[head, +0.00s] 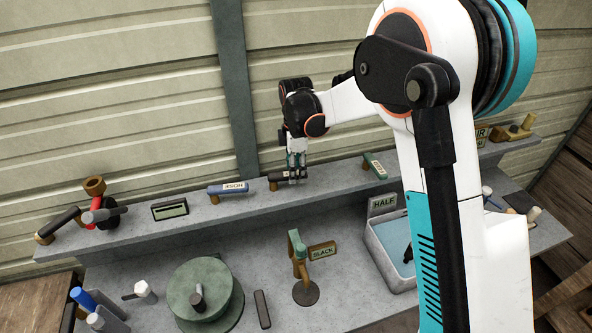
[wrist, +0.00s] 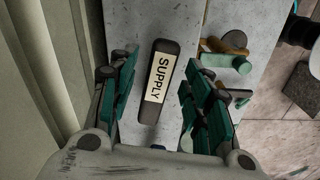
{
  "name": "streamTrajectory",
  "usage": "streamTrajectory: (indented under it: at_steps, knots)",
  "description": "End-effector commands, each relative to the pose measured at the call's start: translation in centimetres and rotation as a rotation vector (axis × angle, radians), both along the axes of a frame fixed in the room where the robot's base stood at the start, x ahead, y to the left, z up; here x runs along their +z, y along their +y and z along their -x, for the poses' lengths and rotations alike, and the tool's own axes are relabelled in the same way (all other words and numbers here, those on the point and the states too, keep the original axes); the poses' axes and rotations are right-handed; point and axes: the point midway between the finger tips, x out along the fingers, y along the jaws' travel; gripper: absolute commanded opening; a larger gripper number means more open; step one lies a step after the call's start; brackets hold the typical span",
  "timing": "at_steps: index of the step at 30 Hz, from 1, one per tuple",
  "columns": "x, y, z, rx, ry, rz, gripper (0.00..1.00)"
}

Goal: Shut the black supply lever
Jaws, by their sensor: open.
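The black supply lever (head: 281,175) lies along the raised back ledge, with a brass pivot at its left end in the head view. In the wrist view the lever (wrist: 155,104) shows as a black bar with a pale label reading SUPPLY. My gripper (head: 297,178) is over the lever, pointing down. In the wrist view its green-padded fingers are open, one on each side of the lever, with visible gaps. It holds nothing. In the head view the gripper hides part of the lever; its exact height over the lever is unclear.
A blue HOSE lever (head: 228,189) lies left of the supply lever, and a green lever (head: 375,165) lies to its right. A red valve (head: 102,212) stands farther left. Below are a green round block (head: 206,291), a green tap (head: 298,246) and a HALF-labelled basin (head: 381,256).

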Motion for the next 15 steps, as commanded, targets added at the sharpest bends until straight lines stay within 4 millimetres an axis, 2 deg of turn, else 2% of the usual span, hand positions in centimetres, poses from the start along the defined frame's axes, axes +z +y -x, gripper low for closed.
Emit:
streamTrajectory:
  at_steps: [11,12,15]
  knots:
    - [-0.65,0.00,0.03,0.000,0.000,0.000,0.45]
    - [-0.65,0.00,0.03,0.000,0.000,0.000,0.40]
    - [-0.64,0.00,0.03,0.000,0.000,0.000,0.18]
